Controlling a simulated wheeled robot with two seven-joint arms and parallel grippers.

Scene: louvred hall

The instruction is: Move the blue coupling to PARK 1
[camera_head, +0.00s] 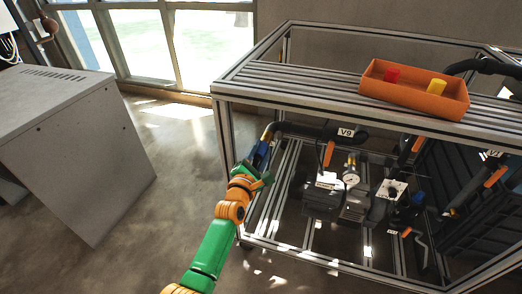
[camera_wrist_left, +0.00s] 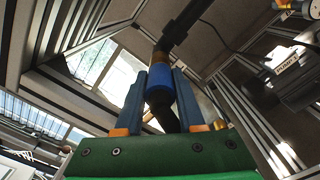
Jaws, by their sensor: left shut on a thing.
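My left gripper (camera_head: 262,158) is at the near left corner of the metal frame and is shut on the blue coupling. In the left wrist view the blue coupling (camera_wrist_left: 158,78) sits between the two fingers, with a brass-coloured collar and a black hose (camera_wrist_left: 183,25) beyond it. In the head view the hose (camera_head: 300,130) runs right from the coupling towards a V9 label (camera_head: 346,132). The coupling is largely hidden by the fingers there. I cannot read a PARK 1 label in either view. My right gripper is not in view.
The frame's slatted top (camera_head: 300,78) carries an orange tray (camera_head: 400,95) with a red and a yellow piece. Below are a grey pump (camera_head: 322,200), a gauge (camera_head: 350,178) and orange-handled valves. A grey cabinet (camera_head: 70,140) stands left, with clear floor between.

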